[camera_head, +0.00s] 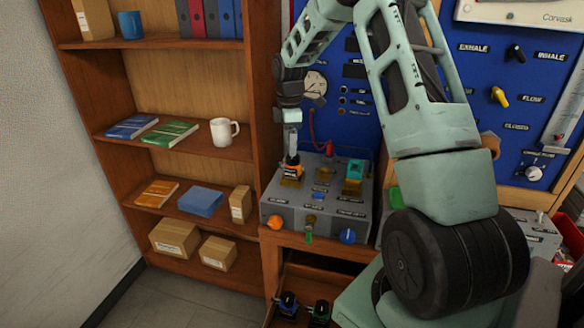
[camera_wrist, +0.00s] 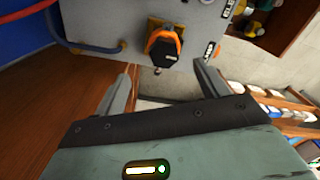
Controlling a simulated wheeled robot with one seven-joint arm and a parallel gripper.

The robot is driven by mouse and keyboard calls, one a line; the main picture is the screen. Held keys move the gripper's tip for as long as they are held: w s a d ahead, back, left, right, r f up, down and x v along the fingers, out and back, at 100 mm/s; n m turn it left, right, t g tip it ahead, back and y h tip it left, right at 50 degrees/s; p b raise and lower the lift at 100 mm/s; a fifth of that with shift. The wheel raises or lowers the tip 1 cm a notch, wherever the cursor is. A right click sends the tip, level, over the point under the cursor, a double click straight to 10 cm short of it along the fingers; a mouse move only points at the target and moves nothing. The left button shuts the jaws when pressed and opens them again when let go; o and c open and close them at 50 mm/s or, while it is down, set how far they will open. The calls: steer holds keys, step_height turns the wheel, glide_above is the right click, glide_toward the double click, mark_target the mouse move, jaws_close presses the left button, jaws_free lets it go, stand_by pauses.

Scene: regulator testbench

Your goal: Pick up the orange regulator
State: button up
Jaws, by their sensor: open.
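The orange regulator (camera_head: 292,168), orange with a black part, sits on the top of the grey testbench box (camera_head: 335,168) at its left side, on a brass-coloured mount. In the wrist view the regulator (camera_wrist: 164,46) shows as a black body with an orange band around it. My gripper (camera_head: 292,148) is just above it in the head view. In the wrist view my gripper (camera_wrist: 163,67) is open, with its two fingers apart on either side of the regulator's line and short of it. Nothing is between the fingers.
A teal regulator (camera_head: 355,170) stands on the box's right side. An orange knob (camera_head: 275,222) and a blue knob (camera_head: 347,236) are on its front. A red fitting (camera_head: 327,149) and hose are behind. A bookshelf (camera_head: 255,110) stands left; dark regulators (camera_head: 288,304) lie below.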

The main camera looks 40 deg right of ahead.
mark_target(292, 160)
steer(key=shift+f, duration=0.75)
steer(key=shift+s+f+p, duration=0.15)
steer(key=shift+f+p, duration=0.3)
steer(key=shift+f, duration=0.45)
steer(key=shift+s+f+p, duration=0.2)
steer(key=shift+f+p, duration=0.25)
steer(key=shift+f, duration=0.45)
steer(key=shift+s+f+p, duration=0.15)
steer(key=shift+f+p, duration=0.3)
steer(key=shift+f, duration=0.45)
steer(key=shift+r, duration=0.1)
steer(key=c, duration=1.5)
